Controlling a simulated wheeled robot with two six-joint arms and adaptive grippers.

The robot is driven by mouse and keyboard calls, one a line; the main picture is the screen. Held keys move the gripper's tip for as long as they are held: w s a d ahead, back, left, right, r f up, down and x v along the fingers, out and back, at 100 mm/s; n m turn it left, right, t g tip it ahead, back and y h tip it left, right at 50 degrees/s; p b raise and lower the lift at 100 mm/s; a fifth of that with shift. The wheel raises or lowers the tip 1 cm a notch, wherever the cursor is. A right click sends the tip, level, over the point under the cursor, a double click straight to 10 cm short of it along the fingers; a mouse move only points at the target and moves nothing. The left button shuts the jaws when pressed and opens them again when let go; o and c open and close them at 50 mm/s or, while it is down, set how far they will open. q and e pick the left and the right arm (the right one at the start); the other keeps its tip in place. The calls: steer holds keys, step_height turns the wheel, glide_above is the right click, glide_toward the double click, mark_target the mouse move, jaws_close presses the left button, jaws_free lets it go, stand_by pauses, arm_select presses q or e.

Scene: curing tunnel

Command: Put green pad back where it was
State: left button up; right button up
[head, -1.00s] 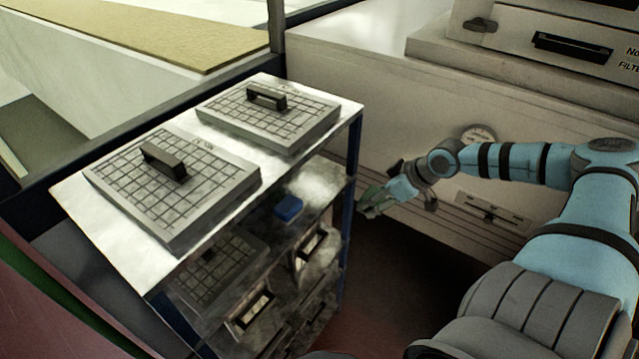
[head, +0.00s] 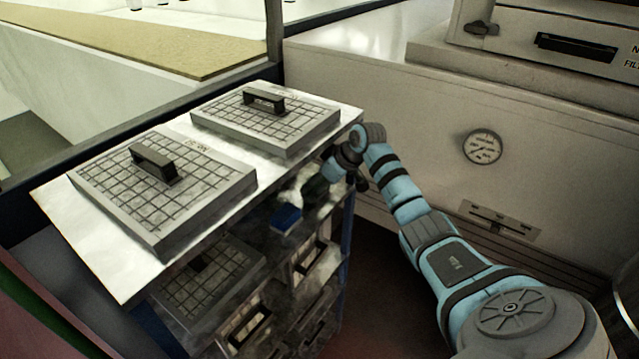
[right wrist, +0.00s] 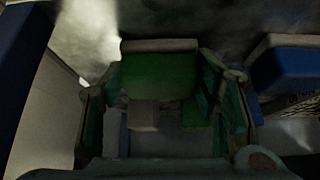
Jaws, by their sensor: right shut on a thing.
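The green pad (right wrist: 158,74) shows in the right wrist view, between the fingers of my right gripper (right wrist: 168,92). A pale grey edge runs along its far side. My right gripper is shut on it. In the head view my right gripper (head: 312,190) reaches under the rack's top plate into the shelf below, dark and partly hidden. The green pad cannot be made out there. A blue pad (head: 287,218) lies on that shelf, just left of the gripper; it also shows at the right of the right wrist view (right wrist: 292,72). My left gripper is not in view.
The rack's metal top (head: 92,240) carries two gridded plates with black handles, one nearer (head: 190,205) and one farther (head: 285,128). Below are another gridded plate (head: 205,275) and several handled bins. A cream machine wall with a dial (head: 482,147) stands right of the rack.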

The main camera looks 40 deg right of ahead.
steer(key=o, duration=1.2)
steer(key=shift+f, duration=0.1)
steer(key=v, duration=0.3)
steer(key=shift+w+d, duration=0.1)
steer(key=shift+s+d+b, duration=0.15)
steer(key=shift+s+d, duration=0.3)
steer(key=shift+s, duration=1.5)
steer(key=shift+s+d+b, duration=0.2)
steer(key=shift+s+d, duration=0.25)
steer(key=shift+s, duration=1.5)
steer(key=shift+s+d+b, duration=0.15)
steer(key=shift+s+d, duration=0.3)
steer(key=shift+s, duration=1.5)
